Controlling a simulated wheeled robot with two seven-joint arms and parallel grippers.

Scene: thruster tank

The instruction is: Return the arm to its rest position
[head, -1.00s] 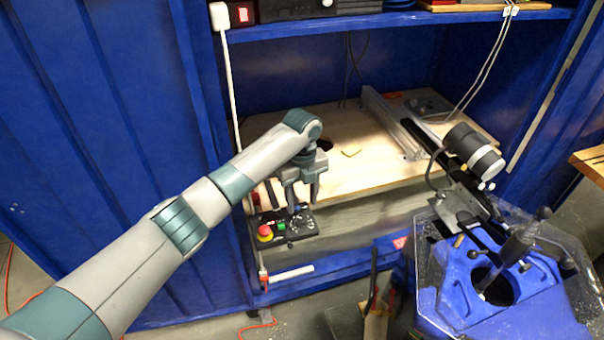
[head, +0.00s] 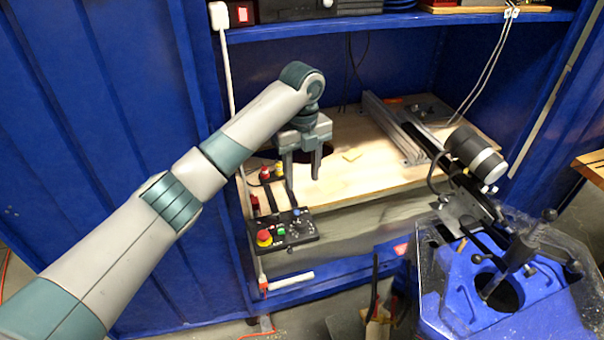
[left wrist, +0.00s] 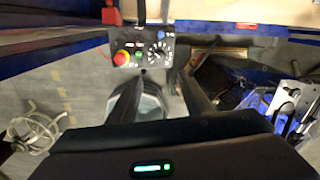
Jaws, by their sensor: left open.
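My left arm comes in from the left in the head view. Its left gripper (head: 303,183) points down with the two fingers apart and nothing between them. It hangs in front of the wooden bench top and above the black control box (head: 287,230). The control box has a red button on a yellow base (head: 264,238), a green button and a dial. In the left wrist view the control box (left wrist: 140,52) lies beyond the gripper fingers (left wrist: 153,12). My right gripper is not in view.
A blue cabinet surrounds the wooden bench top (head: 375,175), with a shelf (head: 390,20) above. Metal rails and a black-and-white motor (head: 475,155) stand to the right. A blue tank (head: 480,295) with a clear rim is at lower right. Free air lies before the bench.

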